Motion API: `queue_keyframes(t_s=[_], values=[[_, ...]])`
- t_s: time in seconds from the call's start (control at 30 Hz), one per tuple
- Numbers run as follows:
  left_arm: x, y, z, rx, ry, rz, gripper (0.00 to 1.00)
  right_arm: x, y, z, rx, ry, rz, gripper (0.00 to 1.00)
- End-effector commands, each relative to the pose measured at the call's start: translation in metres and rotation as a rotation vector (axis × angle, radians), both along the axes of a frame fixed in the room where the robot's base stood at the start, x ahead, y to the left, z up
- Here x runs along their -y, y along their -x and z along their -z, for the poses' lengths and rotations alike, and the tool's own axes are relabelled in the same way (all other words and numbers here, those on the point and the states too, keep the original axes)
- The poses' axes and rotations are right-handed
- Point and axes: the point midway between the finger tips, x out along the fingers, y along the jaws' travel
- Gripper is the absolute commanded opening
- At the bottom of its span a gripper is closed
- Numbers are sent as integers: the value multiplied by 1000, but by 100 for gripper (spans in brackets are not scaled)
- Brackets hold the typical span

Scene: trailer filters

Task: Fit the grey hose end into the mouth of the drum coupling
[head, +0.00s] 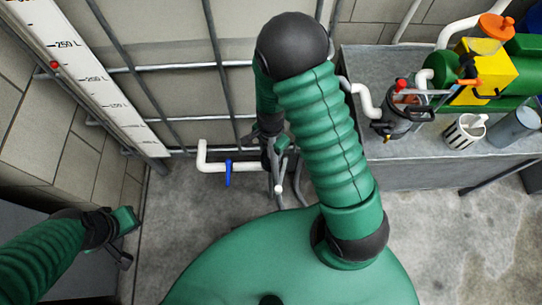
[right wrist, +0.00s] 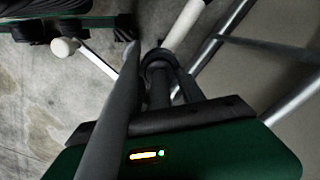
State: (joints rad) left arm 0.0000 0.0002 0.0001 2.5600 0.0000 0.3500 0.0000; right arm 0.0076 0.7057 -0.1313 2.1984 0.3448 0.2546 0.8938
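My right arm rises in the middle of the head view and bends down behind itself. Its gripper (head: 272,140) is partly hidden near the tank frame. In the right wrist view, the dark right gripper (right wrist: 166,85) has its fingers around or beside a dark grey tube with a ring. I cannot tell whether they grip it. A long grey bar or hose (right wrist: 104,120) crosses in front, and grey hose lengths (head: 299,192) hang below in the head view. My left gripper (head: 124,236) looks open and empty at the lower left. I cannot clearly identify the drum coupling's mouth.
A white pipe with a blue valve handle (head: 228,172) stands left of the right gripper. Metal tank bars (head: 213,45) stand behind. The grey bench (head: 440,168) holds a filter pot (head: 402,122), a striped cup (head: 464,132) and a green-yellow machine (head: 487,76). Floor at lower right is clear.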

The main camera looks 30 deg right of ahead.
Motion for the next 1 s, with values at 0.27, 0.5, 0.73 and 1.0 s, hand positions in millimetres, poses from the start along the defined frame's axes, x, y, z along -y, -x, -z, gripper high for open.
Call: queue_keyframes(t_s=[0.27, 0.5, 0.73, 1.0], values=[[0, 0, 0, 0, 0, 0, 0, 0, 0, 0, -1, 0, 0, 8], [0, 0, 0, 0, 0, 0, 0, 0, 0, 0, -1, 0, 0, 0], [0, 0, 0, 0, 0, 0, 0, 0, 0, -1, 0, 0, 0, 0], [0, 0, -21, 0, 0, 0, 0, 0, -1, -40, 3, 0, -2, 0]])
